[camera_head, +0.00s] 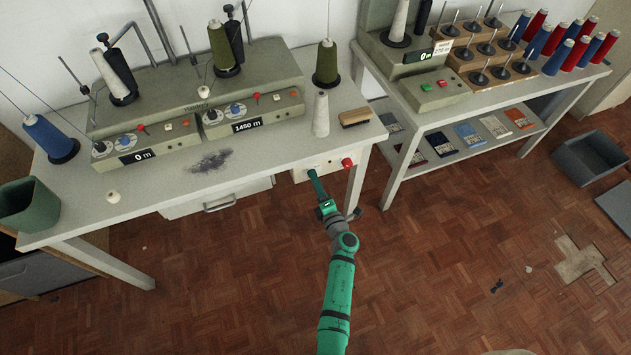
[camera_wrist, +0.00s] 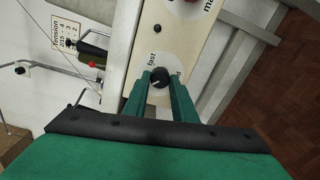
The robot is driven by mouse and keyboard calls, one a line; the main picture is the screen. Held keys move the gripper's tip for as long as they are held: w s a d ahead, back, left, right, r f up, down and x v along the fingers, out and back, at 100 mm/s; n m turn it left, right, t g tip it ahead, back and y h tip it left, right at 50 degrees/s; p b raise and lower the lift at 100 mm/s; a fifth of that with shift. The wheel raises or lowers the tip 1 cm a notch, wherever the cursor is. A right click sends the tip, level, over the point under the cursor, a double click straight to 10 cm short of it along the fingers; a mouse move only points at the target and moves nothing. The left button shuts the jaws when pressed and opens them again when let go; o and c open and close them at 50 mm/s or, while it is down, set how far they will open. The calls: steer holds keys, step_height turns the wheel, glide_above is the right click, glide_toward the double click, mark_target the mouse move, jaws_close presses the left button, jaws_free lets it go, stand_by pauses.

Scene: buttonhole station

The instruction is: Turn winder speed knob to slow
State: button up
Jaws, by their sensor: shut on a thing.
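The winder speed knob (camera_wrist: 159,76) is a small black knob with a white pointer line on a pale control panel (camera_wrist: 160,45) in the wrist view. "Fast" is printed beside it, toward the upper left; another label at its right is mostly hidden by a finger. The pointer seems to aim to the lower left. My gripper (camera_wrist: 159,83) has one green finger on each side of the knob and is shut on it. In the head view, my gripper (camera_head: 313,175) reaches the panel (camera_head: 328,168) under the table edge, and the knob is hidden.
A red button (camera_head: 347,163) sits on the same panel, right of my gripper. The winder table (camera_head: 265,165) above carries winding machines, thread cones and a brush (camera_head: 354,117). A drawer handle (camera_head: 220,203) is at the left. The floor in front is mostly clear.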

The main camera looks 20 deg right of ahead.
steer(key=shift+s+f, duration=0.1)
steer(key=o, duration=1)
steer(key=shift+o, duration=0.2)
steer(key=s, duration=1)
steer(key=shift+s+d, duration=0.2)
steer(key=shift+s, duration=0.15)
